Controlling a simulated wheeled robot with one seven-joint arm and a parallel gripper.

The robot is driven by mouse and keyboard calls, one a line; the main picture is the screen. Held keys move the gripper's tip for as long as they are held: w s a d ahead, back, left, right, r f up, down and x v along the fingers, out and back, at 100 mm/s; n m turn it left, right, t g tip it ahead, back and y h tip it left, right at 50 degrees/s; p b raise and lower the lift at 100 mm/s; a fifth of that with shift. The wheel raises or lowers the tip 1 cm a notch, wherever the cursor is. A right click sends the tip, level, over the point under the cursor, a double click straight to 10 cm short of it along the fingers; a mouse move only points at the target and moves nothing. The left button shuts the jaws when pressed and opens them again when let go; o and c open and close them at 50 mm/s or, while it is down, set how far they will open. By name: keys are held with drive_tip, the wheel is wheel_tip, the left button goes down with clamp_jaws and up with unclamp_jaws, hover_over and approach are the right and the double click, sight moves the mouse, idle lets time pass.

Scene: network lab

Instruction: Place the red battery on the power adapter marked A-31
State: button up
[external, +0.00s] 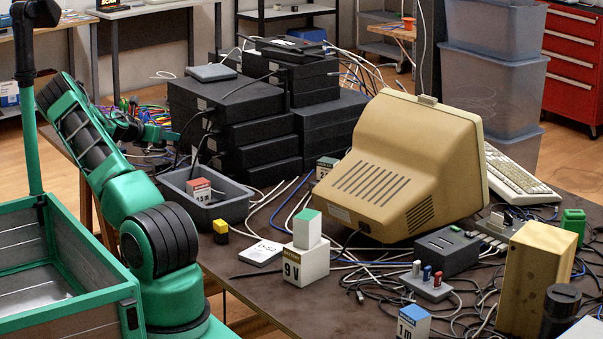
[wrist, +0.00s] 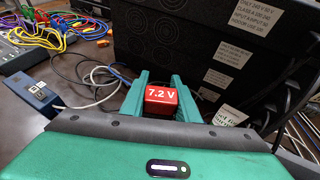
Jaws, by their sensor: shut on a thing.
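My gripper (wrist: 161,97) is shut on the red battery (wrist: 161,94), a red block marked "7.2 V", in the wrist view. The battery sits between the two green fingers. In the external view my gripper (external: 160,134) is at the far left of the table, beside the stacked black boxes; the battery cannot be made out there. No label reading A-31 is legible. A white adapter-like block marked D-52 (external: 260,252) lies on the table in the external view. A blue box with a small label (wrist: 33,97) stands left of my gripper in the wrist view; its marking is unreadable.
Black boxes (external: 237,113) stand close to the right of my gripper. A grey bin (external: 222,208) holds a red-and-white block (external: 199,188). A beige monitor (external: 405,165), a white 9 V block (external: 305,263) and many loose cables crowd the table. Coloured cables (wrist: 60,32) lie at the back left.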

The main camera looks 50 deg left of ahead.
drive_tip(key=shift+w+f, duration=0.15)
drive_tip(key=shift+f, duration=1.95)
drive_tip(key=o, duration=1.1)
drive_tip(key=shift+f, duration=0.1)
drive_tip(key=v, duration=1.2)
